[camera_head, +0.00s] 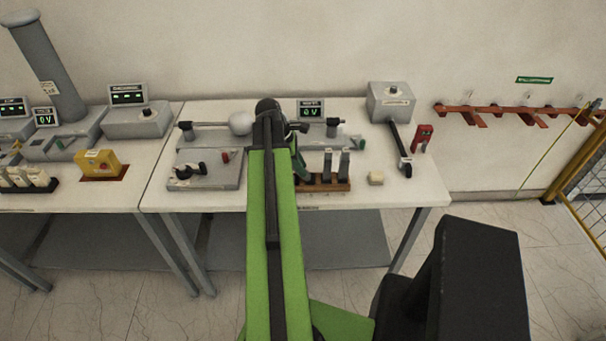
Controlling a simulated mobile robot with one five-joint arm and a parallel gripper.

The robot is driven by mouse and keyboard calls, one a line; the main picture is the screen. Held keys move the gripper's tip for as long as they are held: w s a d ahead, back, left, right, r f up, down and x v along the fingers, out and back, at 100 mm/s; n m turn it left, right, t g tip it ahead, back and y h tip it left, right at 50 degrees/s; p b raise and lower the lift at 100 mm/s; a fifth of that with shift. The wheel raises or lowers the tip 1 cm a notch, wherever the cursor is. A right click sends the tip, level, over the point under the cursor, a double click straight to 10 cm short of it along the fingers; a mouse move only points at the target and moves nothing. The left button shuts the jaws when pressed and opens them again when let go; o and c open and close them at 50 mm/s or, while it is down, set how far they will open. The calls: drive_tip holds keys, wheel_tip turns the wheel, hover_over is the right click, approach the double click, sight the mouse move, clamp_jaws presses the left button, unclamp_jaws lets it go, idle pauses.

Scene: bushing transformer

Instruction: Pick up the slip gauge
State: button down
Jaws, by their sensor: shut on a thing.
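A wooden rack (337,187) stands on the right-hand bench and bears upright grey slip gauges. Two of them show clearly to the right of my gripper, the nearer one (327,164) and one at the right end (344,163). My green arm reaches forward over the bench edge. My gripper (299,166) is at the left part of the rack, partly hidden behind my arm. It is shut on a slip gauge, of which little can be made out. I cannot tell whether that gauge is clear of the rack.
A grey box with a black-handled lever (400,145) and a red device (422,138) stand further right. A grey panel (205,170) is left of my arm. The front right bench top is clear.

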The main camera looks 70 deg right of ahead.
drive_tip(key=shift+r, duration=0.1)
wheel_tip(320, 180, up, 10)
drive_tip(key=p, duration=1)
